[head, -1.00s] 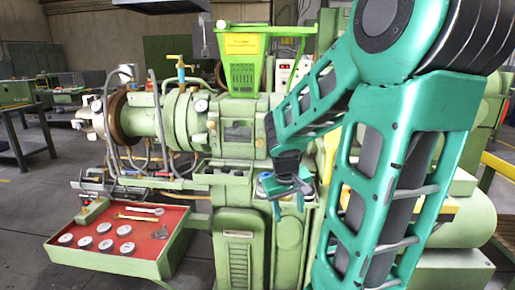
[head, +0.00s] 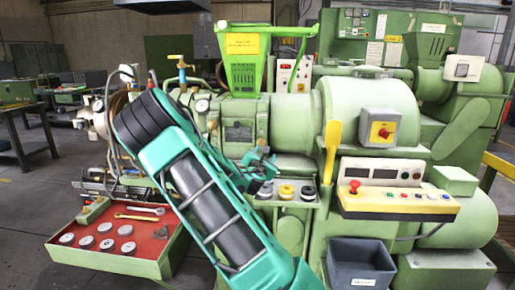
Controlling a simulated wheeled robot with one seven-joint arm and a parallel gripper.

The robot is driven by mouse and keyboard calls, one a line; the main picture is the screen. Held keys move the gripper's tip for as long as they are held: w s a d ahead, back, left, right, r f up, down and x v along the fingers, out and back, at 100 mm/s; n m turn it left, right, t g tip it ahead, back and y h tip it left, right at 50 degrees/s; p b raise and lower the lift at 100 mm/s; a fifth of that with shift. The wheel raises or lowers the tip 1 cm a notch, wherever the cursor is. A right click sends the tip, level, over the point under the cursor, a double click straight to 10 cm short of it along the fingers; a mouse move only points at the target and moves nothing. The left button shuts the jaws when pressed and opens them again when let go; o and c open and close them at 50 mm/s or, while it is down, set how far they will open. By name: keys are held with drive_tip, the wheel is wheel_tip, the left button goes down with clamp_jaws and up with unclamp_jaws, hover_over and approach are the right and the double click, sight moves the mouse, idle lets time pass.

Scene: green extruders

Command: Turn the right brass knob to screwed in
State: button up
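I cannot clearly make out the right brass knob. A brass-coloured fitting (head: 181,62) stands on a blue-green stem on top of the green extruder (head: 238,108), at the upper left. My gripper (head: 262,178) is in front of the extruder's middle, low and right of that fitting and well apart from it. It is small and seen at an angle, so whether its fingers are open or shut is unclear. My teal arm crosses the left part of the machine and hides much of the barrel and whatever is behind it.
A small shelf (head: 296,203) with a yellow spool (head: 286,191) and dark round pieces is beside my gripper. A red-lined tray (head: 84,220) with discs and wrenches is at lower left. A control panel (head: 386,175), yellow lever (head: 333,140) and grey bin (head: 358,265) are right.

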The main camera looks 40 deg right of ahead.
sight(261, 144)
drive_tip(key=w+d+n, duration=0.1)
drive_tip(key=w+d, duration=0.1)
drive_tip(key=w, duration=0.1)
drive_tip(key=w+d+n+t, duration=0.1)
drive_tip(key=w+d, duration=0.1)
drive_tip(key=w, duration=0.1)
drive_tip(key=w+d+n, duration=0.1)
drive_tip(key=w+d, duration=0.1)
drive_tip(key=w, duration=0.1)
drive_tip(key=shift+d+n+t, duration=0.25)
drive_tip(key=shift+n+t, duration=0.05)
drive_tip(key=shift+n, duration=0.1)
